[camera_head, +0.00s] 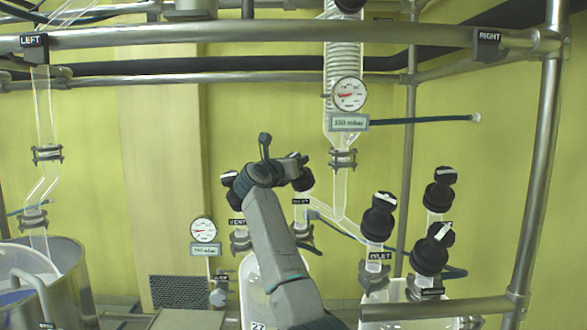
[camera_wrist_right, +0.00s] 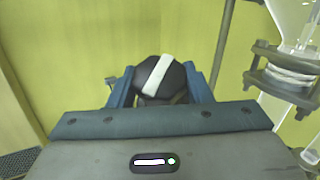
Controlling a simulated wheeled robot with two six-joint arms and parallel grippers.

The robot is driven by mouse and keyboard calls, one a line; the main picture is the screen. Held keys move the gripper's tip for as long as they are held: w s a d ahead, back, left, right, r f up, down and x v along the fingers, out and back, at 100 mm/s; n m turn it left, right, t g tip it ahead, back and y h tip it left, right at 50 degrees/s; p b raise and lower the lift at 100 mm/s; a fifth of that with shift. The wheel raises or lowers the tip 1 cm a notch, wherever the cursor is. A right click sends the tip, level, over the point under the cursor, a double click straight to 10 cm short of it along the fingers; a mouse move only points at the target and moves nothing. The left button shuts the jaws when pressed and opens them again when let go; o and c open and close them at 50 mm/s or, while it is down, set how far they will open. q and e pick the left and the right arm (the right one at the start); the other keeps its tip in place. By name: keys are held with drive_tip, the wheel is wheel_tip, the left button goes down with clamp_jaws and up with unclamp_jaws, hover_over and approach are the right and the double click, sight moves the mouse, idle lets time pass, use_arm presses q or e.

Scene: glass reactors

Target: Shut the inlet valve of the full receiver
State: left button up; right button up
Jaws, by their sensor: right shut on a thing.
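The left receiver (camera_head: 255,275) is a glass vessel partly hidden behind my right arm. Its inlet valve has a black knob (camera_head: 304,183) above an INLET label, mostly covered by my right gripper (camera_head: 291,168). In the right wrist view the gripper's blue fingers are shut on this knob (camera_wrist_right: 150,84), one on each side. The white bar (camera_wrist_right: 157,76) on the knob is tilted from upright. The right receiver (camera_head: 400,291) has its own black inlet knob (camera_head: 378,216), with nothing on it. I cannot tell the liquid levels. My left gripper is out of view.
The left receiver's vent knob (camera_head: 229,179) is close left of my wrist. The condenser (camera_head: 343,75) with a gauge (camera_head: 348,94) hangs above right; its clamp (camera_wrist_right: 285,75) is near the right gripper. A metal rail (camera_head: 435,309) crosses at lower right.

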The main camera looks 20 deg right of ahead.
drive_tip(key=shift+a+r+m+g+h+p, duration=0.1)
drive_tip(key=shift+r+m+g+h+p, duration=0.1)
drive_tip(key=shift+m+g+h+p, duration=1.1)
drive_tip(key=shift+m+g, duration=0.3)
drive_tip(key=shift+m, duration=0.2)
drive_tip(key=shift+m+g+h+p, duration=0.3)
drive_tip(key=shift+m+g+p, duration=0.2)
drive_tip(key=shift+m+p, duration=0.3)
drive_tip(key=shift+f+m+g+p, duration=0.2)
drive_tip(key=shift+m+g+p, duration=0.2)
drive_tip(key=shift+g+p, duration=0.1)
drive_tip(key=o, duration=1)
drive_tip(key=shift+r, duration=0.1)
